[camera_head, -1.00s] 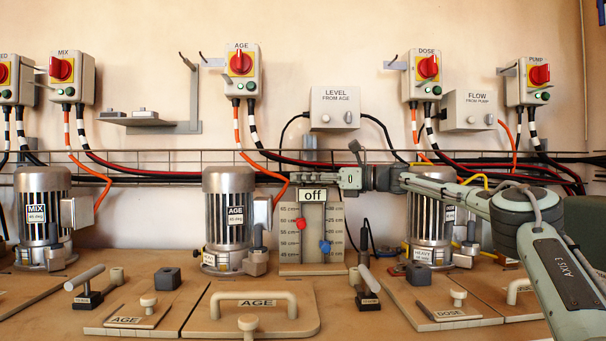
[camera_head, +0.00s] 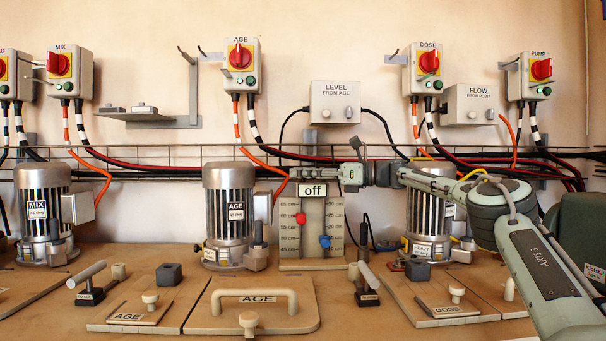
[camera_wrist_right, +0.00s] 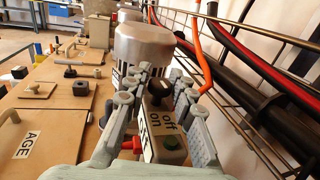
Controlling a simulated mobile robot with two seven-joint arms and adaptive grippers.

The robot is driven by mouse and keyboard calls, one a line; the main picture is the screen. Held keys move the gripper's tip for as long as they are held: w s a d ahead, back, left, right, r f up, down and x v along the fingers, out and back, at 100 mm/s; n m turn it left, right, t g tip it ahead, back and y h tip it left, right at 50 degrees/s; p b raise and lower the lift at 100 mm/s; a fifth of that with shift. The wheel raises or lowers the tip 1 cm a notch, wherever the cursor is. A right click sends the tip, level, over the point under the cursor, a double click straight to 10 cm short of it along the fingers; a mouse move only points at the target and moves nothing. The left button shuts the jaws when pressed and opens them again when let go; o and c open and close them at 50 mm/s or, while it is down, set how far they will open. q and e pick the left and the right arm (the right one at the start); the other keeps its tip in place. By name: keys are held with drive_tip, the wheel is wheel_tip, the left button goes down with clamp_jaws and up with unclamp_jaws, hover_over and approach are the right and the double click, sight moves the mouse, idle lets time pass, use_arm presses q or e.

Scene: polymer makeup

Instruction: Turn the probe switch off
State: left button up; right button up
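The knob's pointing direction is hard to tell. In the head view, an "off" label (camera_head: 313,190) tops the scale panel (camera_head: 288,262). My right gripper (camera_head: 300,173) reaches in from the right above that label, fingers pointing left. In the wrist view its fingers (camera_wrist_right: 161,80) are spread on both sides of the knob, apparently not gripping it. My left gripper is out of view.
The AGE motor (camera_head: 229,205) stands left of the panel and the DOSE-side motor (camera_head: 429,210) right of it. A wire cable rack (camera_head: 205,163) runs close behind my right gripper. Wall switch boxes hang above, and handled lids cover the bench (camera_head: 150,258).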

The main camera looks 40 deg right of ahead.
drive_tip(key=shift+o, duration=1.3)
drive_tip(key=shift+d, duration=0.1)
drive_tip(key=v, duration=1.2)
